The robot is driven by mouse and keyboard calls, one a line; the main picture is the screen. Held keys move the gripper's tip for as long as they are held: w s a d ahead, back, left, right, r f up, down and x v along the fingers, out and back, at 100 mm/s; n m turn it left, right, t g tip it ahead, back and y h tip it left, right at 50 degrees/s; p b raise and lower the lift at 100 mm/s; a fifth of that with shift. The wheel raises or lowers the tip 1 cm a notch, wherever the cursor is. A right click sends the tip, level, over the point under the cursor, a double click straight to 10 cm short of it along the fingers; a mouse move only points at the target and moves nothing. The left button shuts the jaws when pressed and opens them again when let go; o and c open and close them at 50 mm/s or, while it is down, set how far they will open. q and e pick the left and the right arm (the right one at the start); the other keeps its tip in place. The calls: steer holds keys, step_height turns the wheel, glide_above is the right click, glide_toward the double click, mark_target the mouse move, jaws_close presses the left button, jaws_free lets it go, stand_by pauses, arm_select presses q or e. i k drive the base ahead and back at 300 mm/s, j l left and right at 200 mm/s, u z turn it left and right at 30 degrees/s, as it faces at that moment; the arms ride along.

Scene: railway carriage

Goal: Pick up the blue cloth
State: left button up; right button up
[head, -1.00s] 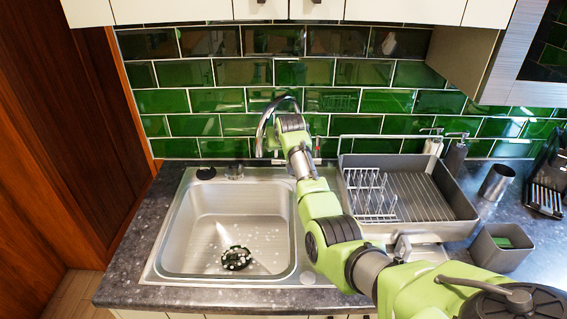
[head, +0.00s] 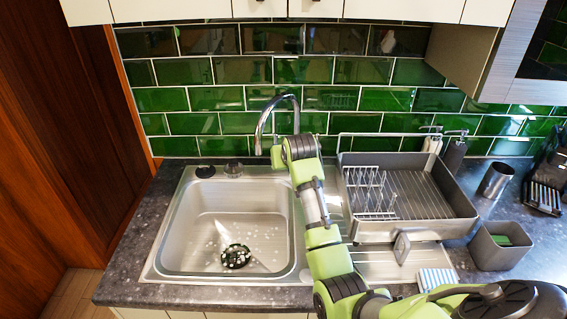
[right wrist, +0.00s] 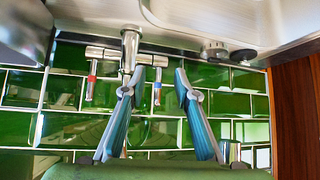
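A blue-and-white striped cloth (head: 437,278) lies on the worktop at the right of the drainer, near the front edge; my right arm covers part of its surroundings. In the head view my right arm reaches up beside the tap, and its gripper is hidden there. In the right wrist view my right gripper (right wrist: 161,75) has its two blue-grey fingers apart with nothing between them. It is away from the cloth, facing the tap and the green tiles. My left gripper is in no view.
A steel sink (head: 190,232) with a dark speckled scrubber (head: 236,256) in it is at left. The tap (head: 263,125) stands behind it. A grey dish rack (head: 450,196), a grey caddy (head: 483,255), a steel cup (head: 496,181) and soap dispensers (head: 455,155) crowd the right side.

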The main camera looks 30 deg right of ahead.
mark_target(428, 279)
steer(key=k+j, duration=0.25)
steer(key=k, duration=0.2)
steer(key=k+j, duration=0.25)
steer(key=k, duration=0.25)
steer(key=k+j, duration=0.25)
steer(key=k, duration=0.2)
